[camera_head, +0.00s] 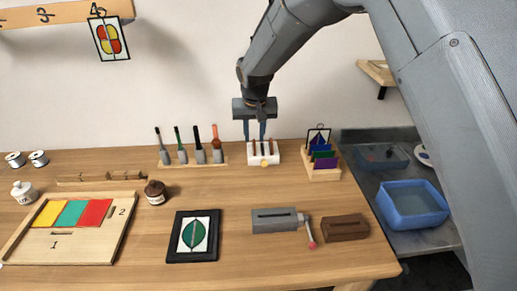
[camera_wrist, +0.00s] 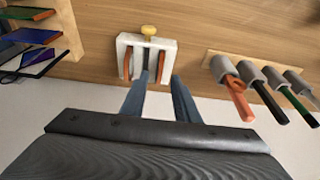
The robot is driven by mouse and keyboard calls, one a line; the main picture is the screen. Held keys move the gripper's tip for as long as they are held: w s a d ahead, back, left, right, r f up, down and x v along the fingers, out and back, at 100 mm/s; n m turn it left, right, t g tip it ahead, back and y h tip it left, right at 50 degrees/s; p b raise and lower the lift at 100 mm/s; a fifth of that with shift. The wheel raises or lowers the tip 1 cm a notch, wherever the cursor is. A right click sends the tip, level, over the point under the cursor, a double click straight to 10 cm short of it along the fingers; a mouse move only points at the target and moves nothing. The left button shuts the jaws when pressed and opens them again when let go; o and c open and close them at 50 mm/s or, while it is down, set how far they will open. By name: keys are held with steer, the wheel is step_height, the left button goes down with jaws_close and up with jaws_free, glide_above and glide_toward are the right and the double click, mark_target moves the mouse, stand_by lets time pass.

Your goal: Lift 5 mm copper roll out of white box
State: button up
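The white box (camera_head: 263,159) stands at the back of the table, with several upright copper-brown rolls (camera_head: 270,147) in its top and a yellow knob (camera_head: 265,164) on its front. In the wrist view the white box (camera_wrist: 168,46) shows copper strips at its left (camera_wrist: 127,64) and right (camera_wrist: 160,66); no size mark is readable, so I cannot tell which is 5 mm. My gripper (camera_head: 254,136) points down just above the box. In the wrist view my gripper (camera_wrist: 160,78) is open, its blue-grey fingers apart at the box's edge, with nothing visibly held.
A rack of handled tools (camera_head: 194,162) stands left of the box, and a stand of coloured cards (camera_head: 321,165) stands close on its right. A grey slotted block (camera_head: 275,220) and a framed leaf picture (camera_head: 194,235) lie in front. Table between is clear.

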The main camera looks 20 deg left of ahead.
mark_target(254, 141)
steer(key=shift+w+p+x, duration=0.1)
steer(key=shift+p+x, duration=0.4)
steer(key=shift+x, duration=0.6)
steer(key=shift+w+p+x, duration=0.15)
steer(key=shift+p+x, duration=0.3)
steer(key=shift+x, duration=0.65)
steer(key=shift+a, duration=0.1)
jaws_close()
